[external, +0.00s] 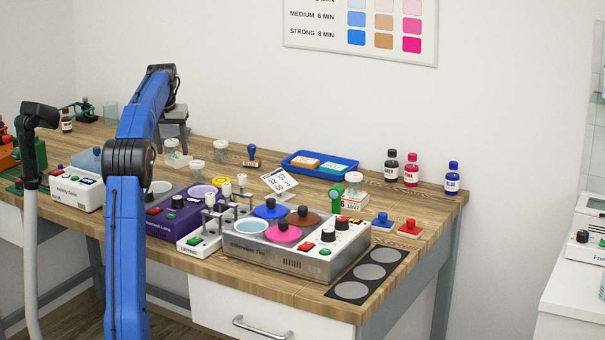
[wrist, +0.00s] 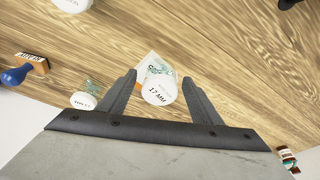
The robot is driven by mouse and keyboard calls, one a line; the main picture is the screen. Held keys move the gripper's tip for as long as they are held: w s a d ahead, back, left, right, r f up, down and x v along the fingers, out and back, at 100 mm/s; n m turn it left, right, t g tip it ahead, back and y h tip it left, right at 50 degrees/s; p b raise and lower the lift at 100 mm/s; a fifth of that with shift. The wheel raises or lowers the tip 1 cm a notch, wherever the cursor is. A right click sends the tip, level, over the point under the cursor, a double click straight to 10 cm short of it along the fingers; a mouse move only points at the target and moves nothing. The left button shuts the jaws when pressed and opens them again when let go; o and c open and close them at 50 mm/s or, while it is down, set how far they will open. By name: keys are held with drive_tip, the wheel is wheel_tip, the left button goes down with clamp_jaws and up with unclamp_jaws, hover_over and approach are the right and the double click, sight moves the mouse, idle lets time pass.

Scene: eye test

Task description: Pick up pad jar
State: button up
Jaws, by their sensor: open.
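Several small clear jars with white lids stand on the wooden bench; I cannot tell by name which is the pad jar. In the wrist view, one jar (wrist: 158,88), its lid seeming to read "17 MM", shows between the two fingers of my gripper (wrist: 160,77). The fingers are open and lie either side of it; contact is not clear. In the external view my gripper (external: 173,132) is over the back of the bench, just above a jar (external: 172,148). Two other jars stand to its right, one nearer (external: 197,168) and one further back (external: 221,152).
A stamp with a blue handle (wrist: 17,75) and another lidded jar (wrist: 82,100) lie left in the wrist view. In the external view a blue tray (external: 320,172), dye bottles (external: 411,170) and a hot plate (external: 270,262) stand to the right. A purple device (external: 172,222) is in front.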

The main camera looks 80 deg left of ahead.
sight(173, 140)
drive_tip(key=shift+c, duration=0.7)
drive_tip(key=c, duration=1.1)
wheel_tip(173, 140, up, 9)
drive_tip(key=shift+a+r, duration=0.1)
drive_tip(key=shift+r, duration=0.1)
drive_tip(key=shift+w+a+f, duration=0.15)
drive_tip(key=shift+w+f, duration=0.1)
drive_tip(key=f, duration=0.1)
drive_tip(key=w+a+f, duration=0.1)
drive_tip(key=f, duration=0.2)
drive_tip(key=shift+w+a, duration=0.25)
drive_tip(key=shift+w, duration=0.1)
drive_tip(key=shift+f, duration=2.35)
